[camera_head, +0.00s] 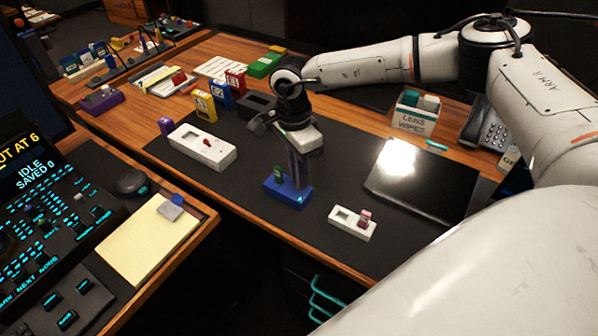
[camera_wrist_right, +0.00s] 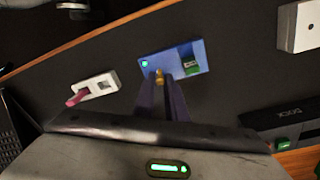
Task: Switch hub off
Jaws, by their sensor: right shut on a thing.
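The blue hub (camera_head: 288,190) lies on the dark desk mat, with a green stick (camera_head: 277,173) standing at its left end. In the wrist view the hub (camera_wrist_right: 172,55) shows a lit green-cyan light (camera_wrist_right: 144,63) at one end and the green stick (camera_wrist_right: 190,64) at the other. A small brass-yellow lever (camera_wrist_right: 159,76) stands on the hub between my right fingertips. My right gripper (camera_head: 299,178) reaches down over the hub; in the wrist view its fingers (camera_wrist_right: 167,82) are shut on the lever. Its exact tilt is hard to tell. My left gripper is not in view.
A small white box with a pink stick (camera_head: 352,222) lies nearby, close to the mat's front edge. A larger white box (camera_head: 202,147) lies left. A black laptop-like slab (camera_head: 420,185) is right. Coloured blocks and a dark dock (camera_head: 257,103) stand behind.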

